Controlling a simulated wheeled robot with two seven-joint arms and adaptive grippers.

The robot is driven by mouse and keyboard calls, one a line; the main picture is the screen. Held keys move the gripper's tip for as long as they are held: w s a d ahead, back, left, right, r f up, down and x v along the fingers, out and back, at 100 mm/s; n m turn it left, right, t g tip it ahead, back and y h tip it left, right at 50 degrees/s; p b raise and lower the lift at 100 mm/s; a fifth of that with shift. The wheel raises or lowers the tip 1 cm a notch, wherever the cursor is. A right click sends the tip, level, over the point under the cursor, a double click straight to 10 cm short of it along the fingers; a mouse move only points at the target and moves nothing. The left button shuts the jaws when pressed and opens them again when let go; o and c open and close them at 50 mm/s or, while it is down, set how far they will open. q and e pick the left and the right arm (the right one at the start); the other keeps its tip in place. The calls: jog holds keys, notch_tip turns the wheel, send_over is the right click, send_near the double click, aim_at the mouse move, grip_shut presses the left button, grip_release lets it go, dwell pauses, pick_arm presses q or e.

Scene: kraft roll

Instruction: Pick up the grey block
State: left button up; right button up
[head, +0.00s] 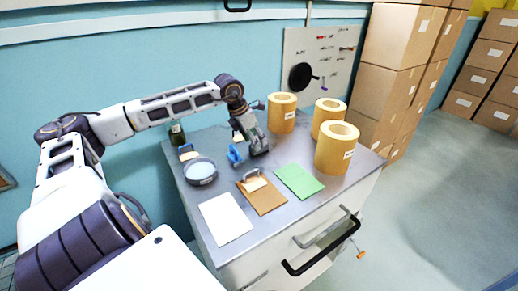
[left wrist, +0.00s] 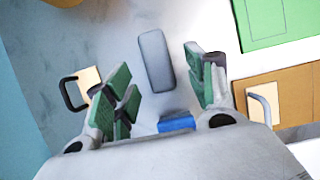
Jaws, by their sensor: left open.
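The grey block (left wrist: 156,60) lies on the metal table top, seen in the left wrist view between and just beyond the two green-padded fingers. My left gripper (left wrist: 165,88) is open and points down at the table, with nothing between its pads. In the head view my left gripper (head: 258,150) is over the back middle of the table and hides the grey block. I cannot tell the exact height of the fingers above it. My right gripper is in neither view.
Yellow rolls (head: 335,148) stand at the table's right and back. A blue object (left wrist: 177,124) is close to the gripper. A round dish (head: 200,171), white sheet (head: 226,218), brown sheet (head: 266,199) and green sheet (head: 298,181) lie toward the front. Stacked cartons (head: 392,75) stand behind right.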

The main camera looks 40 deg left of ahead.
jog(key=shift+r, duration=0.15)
pick_arm(q)
jog(key=shift+w+f+p, duration=0.25)
jog(key=shift+f+p, duration=0.05)
jog(key=shift+p+x, duration=0.35)
jog(key=shift+x, duration=1.55)
jog(key=shift+w+f, duration=0.1)
jog(key=shift+w, duration=0.05)
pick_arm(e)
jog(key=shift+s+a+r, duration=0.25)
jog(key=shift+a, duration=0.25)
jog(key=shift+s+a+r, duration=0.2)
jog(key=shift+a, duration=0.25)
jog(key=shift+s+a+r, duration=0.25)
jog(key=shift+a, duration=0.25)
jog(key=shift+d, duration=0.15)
pick_arm(q)
jog(key=c, duration=1.2)
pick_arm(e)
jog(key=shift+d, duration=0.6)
